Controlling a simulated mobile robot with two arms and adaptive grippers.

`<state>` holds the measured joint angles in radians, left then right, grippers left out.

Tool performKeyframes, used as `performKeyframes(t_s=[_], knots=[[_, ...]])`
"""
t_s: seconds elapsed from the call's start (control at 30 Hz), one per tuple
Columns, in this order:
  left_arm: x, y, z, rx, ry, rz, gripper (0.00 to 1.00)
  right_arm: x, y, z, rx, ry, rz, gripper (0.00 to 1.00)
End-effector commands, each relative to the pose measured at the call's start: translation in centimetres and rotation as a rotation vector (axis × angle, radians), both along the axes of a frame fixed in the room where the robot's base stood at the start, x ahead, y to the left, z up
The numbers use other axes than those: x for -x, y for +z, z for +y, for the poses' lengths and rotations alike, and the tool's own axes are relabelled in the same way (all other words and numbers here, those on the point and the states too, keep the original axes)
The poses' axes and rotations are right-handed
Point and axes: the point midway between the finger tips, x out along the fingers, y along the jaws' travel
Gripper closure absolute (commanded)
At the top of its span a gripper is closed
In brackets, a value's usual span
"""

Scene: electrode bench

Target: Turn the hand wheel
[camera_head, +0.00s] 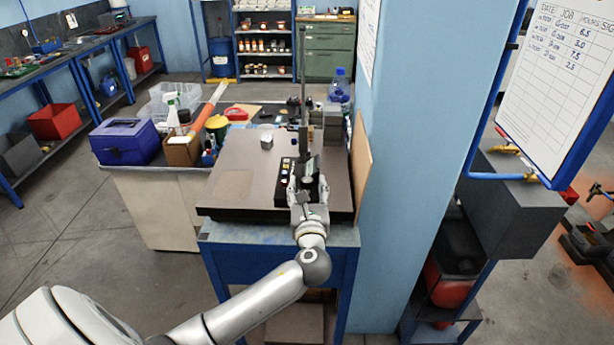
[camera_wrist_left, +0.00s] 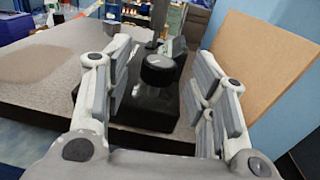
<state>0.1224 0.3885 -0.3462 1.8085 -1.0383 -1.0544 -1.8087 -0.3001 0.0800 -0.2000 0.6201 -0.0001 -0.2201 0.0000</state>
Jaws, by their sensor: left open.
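A black round knob with a light mark on its top, which looks like the hand wheel (camera_wrist_left: 158,70), stands upright on a dark base (camera_wrist_left: 150,108) in the left wrist view. The base belongs to a stand with a tall thin column (camera_head: 304,85) on a surface plate (camera_head: 238,160). My left gripper (camera_head: 308,186) is open, with one finger on each side of the knob. In the left wrist view the fingers (camera_wrist_left: 160,85) are apart from the knob, with gaps on both sides. My right gripper is in neither view.
A small metal block (camera_head: 266,142) sits on the plate. A tan board (camera_head: 361,165) stands along its right edge, beside a blue wall (camera_head: 412,150). A blue box (camera_head: 125,142), a spray bottle (camera_head: 172,112) and other items are at the left. The plate's left part is clear.

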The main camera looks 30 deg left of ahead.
Motion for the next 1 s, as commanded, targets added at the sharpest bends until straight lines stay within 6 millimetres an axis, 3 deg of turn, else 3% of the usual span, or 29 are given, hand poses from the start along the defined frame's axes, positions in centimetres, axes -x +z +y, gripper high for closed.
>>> performKeyframes(t_s=[0.23, 0.63, 1.0], knots=[[-2.4, 0.1, 1.7, 0.0, 0.001, 0.001, 0.48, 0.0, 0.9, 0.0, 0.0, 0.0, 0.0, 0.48], [-2.9, -0.1, 2.1, 0.003, 0.0, 0.0, 0.49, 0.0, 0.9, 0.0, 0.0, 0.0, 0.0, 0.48], [-2.8, -0.1, 2.1, 0.002, 0.0, 0.001, 0.94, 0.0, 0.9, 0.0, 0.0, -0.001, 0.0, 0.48]])
